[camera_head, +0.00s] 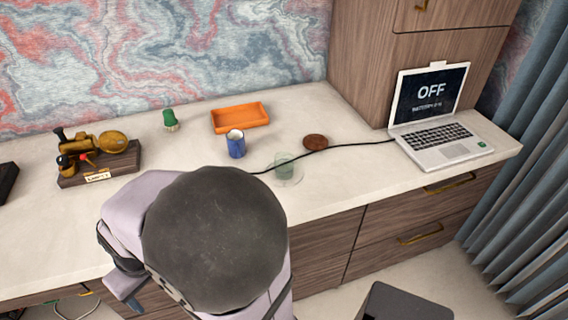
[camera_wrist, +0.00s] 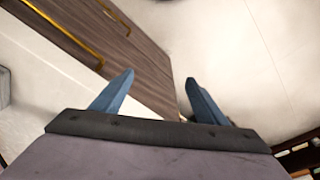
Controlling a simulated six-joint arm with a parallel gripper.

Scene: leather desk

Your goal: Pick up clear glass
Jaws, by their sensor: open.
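A clear, greenish glass (camera_head: 285,166) stands on the pale desk top (camera_head: 340,185), with a round transparent shape around its base. It is near the front edge, just right of my arm, with a black cable passing close by. My gripper (camera_wrist: 158,80) is open and empty in the wrist view, its two blue fingers apart and pointing at wood drawer fronts and pale floor. In the head view a blue finger shows low on the left, below the desk edge and well away from the glass. The glass is not in the wrist view.
A blue mug (camera_head: 236,146), an orange tray (camera_head: 240,117), a green-topped cactus-like item (camera_head: 170,120) and a brown disc (camera_head: 315,142) are near the glass. A laptop (camera_head: 440,135) is at right, and a wooden stand (camera_head: 100,165) with brass items at left. Drawers are below.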

